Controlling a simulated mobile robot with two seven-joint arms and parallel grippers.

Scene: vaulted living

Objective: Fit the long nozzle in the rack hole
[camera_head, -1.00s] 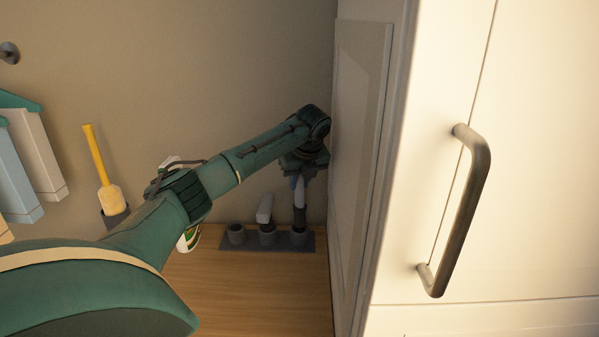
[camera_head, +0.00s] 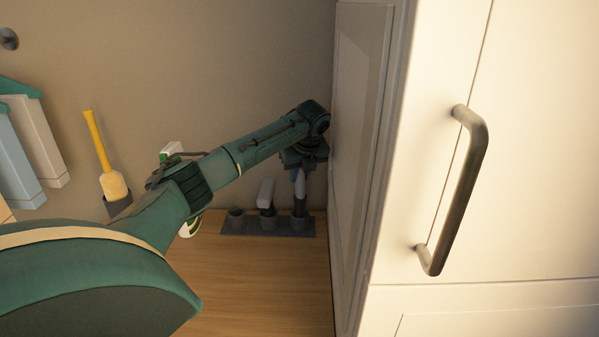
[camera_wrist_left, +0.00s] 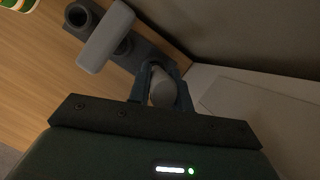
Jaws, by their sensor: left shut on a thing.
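The long nozzle (camera_head: 299,187), pale above and dark below, stands upright at the right hole of the dark rack (camera_head: 252,231). Its lower end meets that hole in the head view; how deep it sits I cannot tell. My left gripper (camera_head: 300,170) is shut on its upper part; in the left wrist view the fingers (camera_wrist_left: 161,92) close on both sides of the rounded grey nozzle top (camera_wrist_left: 162,87). The rack also shows in the wrist view (camera_wrist_left: 151,54), its right hole hidden by gripper and nozzle. My right gripper is not in view.
A grey flat-headed nozzle (camera_head: 266,192) stands in the middle hole; the left hole (camera_head: 236,215) is empty. A white cabinet (camera_head: 530,200) with a bar handle (camera_head: 463,190) stands close on the right. Wooden counter (camera_head: 250,285) in front is clear. A yellow-handled brush (camera_head: 112,183) is at left.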

